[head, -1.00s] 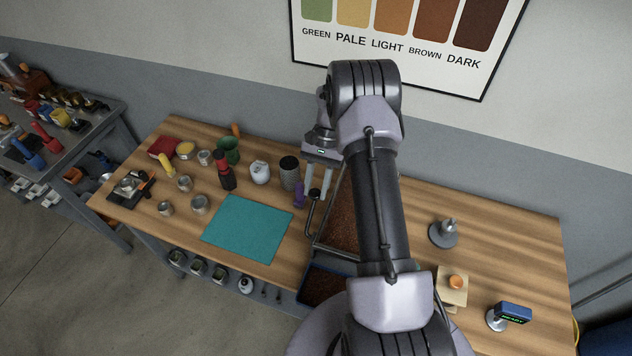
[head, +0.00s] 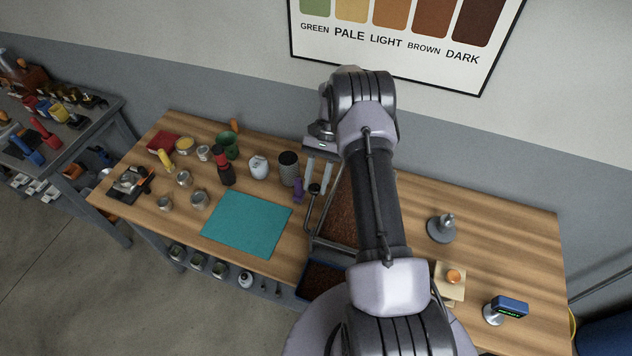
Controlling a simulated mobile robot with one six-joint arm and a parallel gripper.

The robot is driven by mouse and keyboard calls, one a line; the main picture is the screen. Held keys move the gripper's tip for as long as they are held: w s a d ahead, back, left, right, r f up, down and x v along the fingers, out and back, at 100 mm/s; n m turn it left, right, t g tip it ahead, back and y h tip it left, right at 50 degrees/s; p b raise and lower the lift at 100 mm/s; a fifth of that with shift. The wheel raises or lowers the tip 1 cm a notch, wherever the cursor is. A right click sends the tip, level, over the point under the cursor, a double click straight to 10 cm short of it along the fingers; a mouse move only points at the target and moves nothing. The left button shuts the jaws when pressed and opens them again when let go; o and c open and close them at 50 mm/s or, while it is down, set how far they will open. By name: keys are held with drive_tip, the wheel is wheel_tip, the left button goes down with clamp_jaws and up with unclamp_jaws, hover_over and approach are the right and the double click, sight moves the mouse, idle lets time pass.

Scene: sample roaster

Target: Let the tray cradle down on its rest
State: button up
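The tray cradle (head: 340,246) is a grey metal frame around a tray of brown beans (head: 342,215), in the middle of the bench. My arm covers its right side and far end. A bent dark handle with a black knob (head: 314,188) rises at its left edge. My gripper (head: 319,190) points down at the knob, its two pale fingers apart, one on each side of it or just behind it. I see no finger closed on the knob. Whether the cradle is tilted or flat on its rest cannot be told; the rest is hidden.
A purple-handled tool (head: 298,190) and a dark ribbed cup (head: 289,167) stand close left of the gripper. A teal mat (head: 246,224) lies further left. A blue-rimmed bin (head: 311,291) of beans sits at the front. A grey tamper-like stand (head: 441,228) is at the right.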

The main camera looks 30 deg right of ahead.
drive_tip(key=o, duration=0.4)
drive_tip(key=shift+w+d+f, duration=0.1)
drive_tip(key=shift+f, duration=0.1)
drive_tip(key=shift+c, duration=0.2)
drive_tip(key=shift+r, duration=0.15)
drive_tip(key=p+v, duration=0.2)
drive_tip(key=v, duration=0.9)
drive_tip(key=shift+d+r, duration=0.25)
drive_tip(key=shift+r, duration=0.05)
drive_tip(key=shift+w, duration=0.1)
